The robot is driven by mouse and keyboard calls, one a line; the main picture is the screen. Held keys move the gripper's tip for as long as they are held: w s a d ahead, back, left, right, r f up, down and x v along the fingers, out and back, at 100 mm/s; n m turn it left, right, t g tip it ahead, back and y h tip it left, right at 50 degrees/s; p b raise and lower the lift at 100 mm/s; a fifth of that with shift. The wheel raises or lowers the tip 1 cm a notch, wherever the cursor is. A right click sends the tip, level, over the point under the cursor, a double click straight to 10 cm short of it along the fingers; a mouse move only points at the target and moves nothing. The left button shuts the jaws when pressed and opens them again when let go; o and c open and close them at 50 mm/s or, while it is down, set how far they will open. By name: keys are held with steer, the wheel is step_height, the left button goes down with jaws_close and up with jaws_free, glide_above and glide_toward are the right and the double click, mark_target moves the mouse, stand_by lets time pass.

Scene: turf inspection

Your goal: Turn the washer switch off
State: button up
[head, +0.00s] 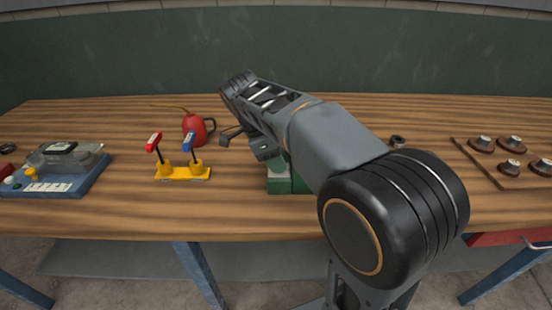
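No part in view is clearly marked as a washer switch. A blue-based device (62,188) with a clear cover stands at the left end of the bench. My gripper (248,143) is above and left of the green box. Its two dark fingers appear apart, with nothing visible between them.
A wooden board (500,167) with several round knobs lies at the right. A dark ring (398,141) lies beyond my arm. Bench between device and stand is clear.

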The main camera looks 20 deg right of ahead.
jaws_close()
stand_by(0.3)
steer(key=shift+n, duration=0.3)
steer(key=n+t, duration=0.1)
steer(key=n, duration=0.2)
steer(key=shift+s+n+t+b, duration=0.1)
steer(key=shift+n+t+b, duration=0.3)
steer(key=n, duration=0.2)
steer(key=n+t, duration=0.1)
steer(key=n, duration=0.1)
steer(key=shift+s+n+t+b, duration=0.1)
steer(key=shift+n+t+b, duration=0.2)
steer(key=shift+b, duration=0.1)
steer(key=n, duration=0.2)
steer(key=n+t+y, duration=0.1)
steer(key=n, duration=0.1)
steer(key=shift+s+d+r+t, duration=0.1)
steer(key=shift+d+t, duration=0.05)
steer(key=shift+t, duration=0.15)
steer(key=shift+n+t+y, duration=0.4)
steer(key=shift+n+y, duration=0.6)
steer(key=shift+n, duration=1.4)
